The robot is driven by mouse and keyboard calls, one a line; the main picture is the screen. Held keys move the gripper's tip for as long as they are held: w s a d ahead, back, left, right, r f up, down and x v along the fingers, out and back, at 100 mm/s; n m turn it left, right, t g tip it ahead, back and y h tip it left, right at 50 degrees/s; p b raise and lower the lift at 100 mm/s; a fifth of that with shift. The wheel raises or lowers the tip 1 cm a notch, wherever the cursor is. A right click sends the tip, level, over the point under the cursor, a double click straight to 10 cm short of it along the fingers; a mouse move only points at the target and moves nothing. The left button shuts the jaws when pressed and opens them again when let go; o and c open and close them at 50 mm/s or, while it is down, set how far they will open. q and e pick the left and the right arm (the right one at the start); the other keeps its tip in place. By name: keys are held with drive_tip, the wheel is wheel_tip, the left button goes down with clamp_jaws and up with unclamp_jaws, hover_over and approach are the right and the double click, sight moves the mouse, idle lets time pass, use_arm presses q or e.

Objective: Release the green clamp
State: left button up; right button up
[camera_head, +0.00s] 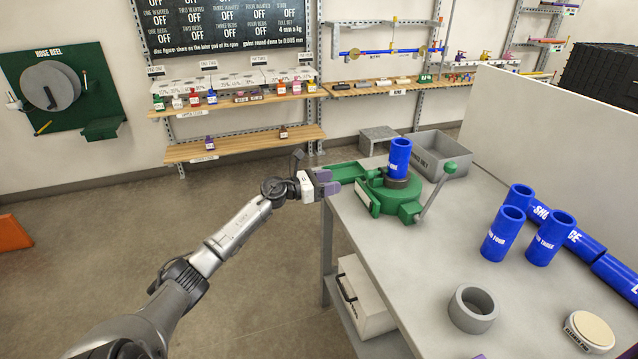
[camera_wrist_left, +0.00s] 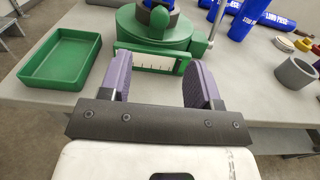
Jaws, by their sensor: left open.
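The green clamp (camera_head: 378,193) stands near the left edge of the grey workbench, with a lever handle (camera_head: 436,192) rising at its right side. A blue pipe piece (camera_head: 400,158) stands upright in it. The clamp also shows at the top of the left wrist view (camera_wrist_left: 140,35), with a white scale plate on its front. My left gripper (camera_head: 329,184) is at the bench edge, left of the clamp. Its purple fingers (camera_wrist_left: 158,80) are open and empty, pointing at the scale plate. Whether they touch the clamp is unclear.
A green tray (camera_wrist_left: 62,60) sits left of the clamp. A grey bin (camera_head: 428,157) stands behind it. Several blue pipe pieces (camera_head: 502,233), a grey ring (camera_head: 473,308) and a round cream pad (camera_head: 591,329) occupy the right side. The bench front is mostly clear.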

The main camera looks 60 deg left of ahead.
use_arm(q)
drive_tip(key=shift+s+a, duration=0.2)
drive_tip(key=shift+s, duration=1.35)
